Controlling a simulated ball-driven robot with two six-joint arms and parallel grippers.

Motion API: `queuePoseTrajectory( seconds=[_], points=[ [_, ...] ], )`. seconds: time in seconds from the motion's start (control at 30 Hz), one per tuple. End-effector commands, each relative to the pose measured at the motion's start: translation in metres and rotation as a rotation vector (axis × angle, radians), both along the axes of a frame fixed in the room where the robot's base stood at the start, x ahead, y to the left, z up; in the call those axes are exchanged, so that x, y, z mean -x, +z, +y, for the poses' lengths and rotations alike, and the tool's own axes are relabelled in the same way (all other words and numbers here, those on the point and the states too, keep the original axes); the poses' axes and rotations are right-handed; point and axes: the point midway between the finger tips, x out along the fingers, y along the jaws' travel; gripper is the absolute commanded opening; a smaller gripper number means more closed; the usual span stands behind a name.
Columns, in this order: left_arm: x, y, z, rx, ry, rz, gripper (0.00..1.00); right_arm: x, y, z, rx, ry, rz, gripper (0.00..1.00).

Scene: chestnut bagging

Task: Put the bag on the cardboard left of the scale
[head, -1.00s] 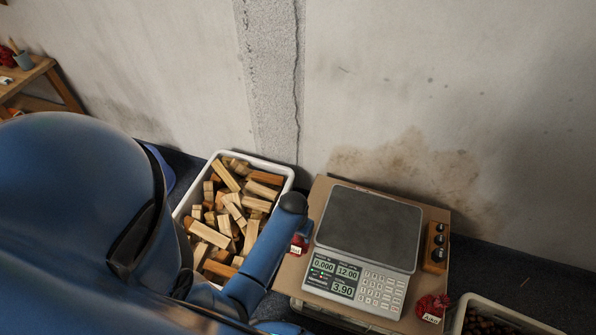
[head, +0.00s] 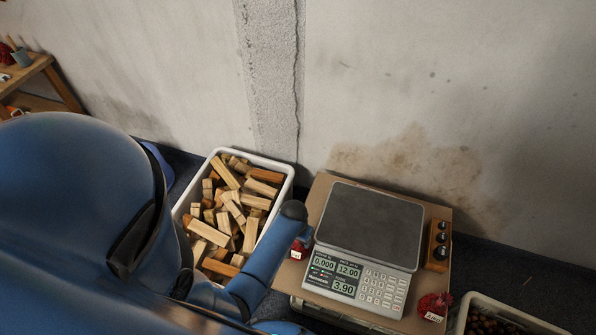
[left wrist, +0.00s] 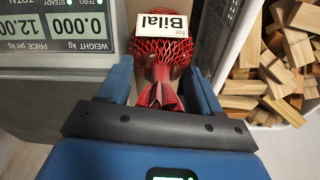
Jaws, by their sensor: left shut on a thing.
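The red mesh bag (head: 298,250) with a white label sits at the left edge of the cardboard (head: 318,205), left of the scale (head: 368,230). In the left wrist view the bag (left wrist: 160,62) reads "for Bilal". My left gripper (left wrist: 160,84) is shut on its gathered neck, with a finger on each side. In the head view my left arm mostly hides this gripper. I cannot tell whether the bag's bottom touches the cardboard. The scale shows 0.000 and its plate is empty. My right gripper is not in view.
A white crate (head: 279,163) of wood blocks stands close left of the cardboard. Another red bag (head: 433,304) sits at the cardboard's front right corner. A wooden block with dark knobs (head: 438,245) is right of the scale. A chestnut crate (head: 540,321) is at lower right.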

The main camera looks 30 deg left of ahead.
Motion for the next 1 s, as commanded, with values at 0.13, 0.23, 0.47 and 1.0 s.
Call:
queuePoseTrajectory(
  seconds=[0.13, 0.23, 0.47, 1.0],
  points=[
    [0.0, -0.002, 0.0, 0.0, 0.0, 0.0, 0.74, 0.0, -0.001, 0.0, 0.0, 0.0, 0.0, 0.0],
    [0.0, -0.002, 0.0, 0.0, 0.0, 0.0, 0.89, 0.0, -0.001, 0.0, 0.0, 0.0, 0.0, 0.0],
    [0.0, -0.002, 0.0, 0.0, 0.0, 0.0, 0.91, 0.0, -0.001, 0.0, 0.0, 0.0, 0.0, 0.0],
    [0.006, 0.057, 0.0, 0.0, 0.0, -0.003, 0.91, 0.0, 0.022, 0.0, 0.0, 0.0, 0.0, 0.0]
  ],
)
